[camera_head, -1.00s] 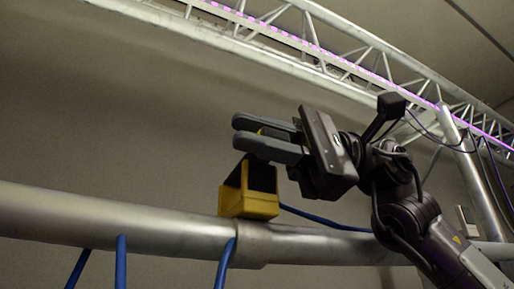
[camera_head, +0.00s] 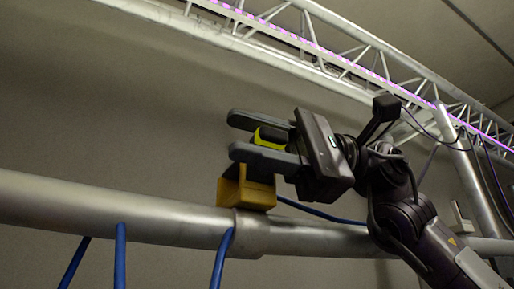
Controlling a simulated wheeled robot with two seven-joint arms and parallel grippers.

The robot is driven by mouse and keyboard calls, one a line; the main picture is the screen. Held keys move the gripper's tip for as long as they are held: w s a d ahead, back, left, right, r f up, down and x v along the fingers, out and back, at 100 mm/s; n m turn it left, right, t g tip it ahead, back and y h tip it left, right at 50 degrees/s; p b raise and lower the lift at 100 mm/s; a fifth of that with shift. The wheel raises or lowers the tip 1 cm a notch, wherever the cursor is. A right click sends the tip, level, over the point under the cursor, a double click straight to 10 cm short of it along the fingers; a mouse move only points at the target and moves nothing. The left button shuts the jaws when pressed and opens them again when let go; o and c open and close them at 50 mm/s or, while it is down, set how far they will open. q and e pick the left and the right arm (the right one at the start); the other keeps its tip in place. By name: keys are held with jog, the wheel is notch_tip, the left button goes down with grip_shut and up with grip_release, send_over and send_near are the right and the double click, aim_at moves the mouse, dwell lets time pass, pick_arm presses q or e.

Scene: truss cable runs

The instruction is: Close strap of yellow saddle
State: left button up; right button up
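The yellow saddle (camera_head: 247,195) sits on top of the thick grey pipe. A dark part, which may be its strap, shows above the yellow body, partly hidden behind my lower finger. My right gripper (camera_head: 236,135) is just above the saddle, pointing left, with its two fingers apart. A small yellow-and-black piece (camera_head: 270,137) shows between the fingers near the palm; I cannot tell whether it is the strap's end or part of the gripper. The lower finger overlaps the saddle's top in the picture; contact cannot be told. My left gripper is not in view.
The grey pipe (camera_head: 120,208) crosses the view below the gripper. Blue cable (camera_head: 120,255) hangs below it in several lengths, and another stretch (camera_head: 318,212) runs right from the saddle. A lit truss (camera_head: 330,55) crosses above. The space left of the gripper is clear.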

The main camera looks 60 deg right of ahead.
jog(key=shift+s+d+r, duration=0.1)
jog(key=shift+s+d, duration=0.1)
jog(key=shift+d, duration=0.05)
jog(key=v, duration=0.7)
jog(key=shift+d+b, duration=0.15)
jog(key=shift+b, duration=0.15)
jog(key=shift+w, duration=0.1)
